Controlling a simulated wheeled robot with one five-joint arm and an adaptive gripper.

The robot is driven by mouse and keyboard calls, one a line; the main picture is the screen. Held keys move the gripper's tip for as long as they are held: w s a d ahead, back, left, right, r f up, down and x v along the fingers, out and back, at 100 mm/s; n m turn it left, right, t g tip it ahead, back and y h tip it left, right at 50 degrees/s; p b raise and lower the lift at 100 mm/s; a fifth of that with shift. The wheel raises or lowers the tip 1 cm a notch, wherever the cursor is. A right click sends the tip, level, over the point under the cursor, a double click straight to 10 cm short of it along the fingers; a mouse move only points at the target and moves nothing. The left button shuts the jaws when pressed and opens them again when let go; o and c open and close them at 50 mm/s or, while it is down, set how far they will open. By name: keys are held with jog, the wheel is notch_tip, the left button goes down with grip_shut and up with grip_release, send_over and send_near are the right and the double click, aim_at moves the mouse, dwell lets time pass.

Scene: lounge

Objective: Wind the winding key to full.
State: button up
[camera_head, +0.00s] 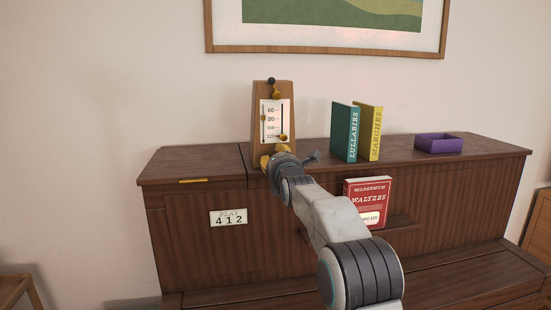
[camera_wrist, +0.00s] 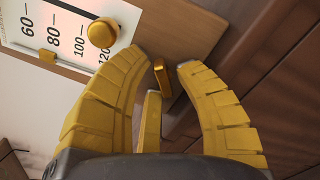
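The wooden metronome (camera_head: 258,98) stands on the dark piano top, with a number scale on its front. In the wrist view, its scale (camera_wrist: 68,28) fills the upper left, with a round brass knob (camera_wrist: 103,32) beside the numbers. A small brass bar, probably the winding key (camera_wrist: 162,80), shows between my fingertips, apart from both as seen here. My gripper (camera_wrist: 165,66) is open, its yellow fingers on either side of the bar. A slim yellow piece (camera_wrist: 150,122) also stands between the fingers; I cannot tell what it is. In the head view, my gripper (camera_head: 266,159) is at the metronome's lower front.
A teal book (camera_head: 345,132) and a yellow book (camera_head: 369,133) stand right of the metronome. A purple tray (camera_head: 438,145) lies farther right. A red book (camera_head: 367,200) leans on the piano front behind my arm. A number card (camera_head: 228,217) hangs at left.

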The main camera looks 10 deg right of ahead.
grip_shut()
dwell(0.4)
jog(key=m+b, duration=0.1)
jog(key=m, duration=0.4)
jog(key=shift+d+m, duration=0.1)
jog(key=shift+m, duration=0.3)
jog(key=m+b, duration=0.1)
jog(key=m, duration=0.5)
jog(key=shift+d+r+m, duration=0.1)
jog(key=shift+m, duration=0.2)
jog(key=m+b, duration=0.1)
jog(key=m, duration=0.5)
jog(key=shift+d, duration=0.1)
jog(key=m, duration=0.6)
jog(key=shift+m+b, duration=0.3)
jog(key=shift+m, duration=0.1)
jog(key=shift+c, duration=0.3)
grip_release()
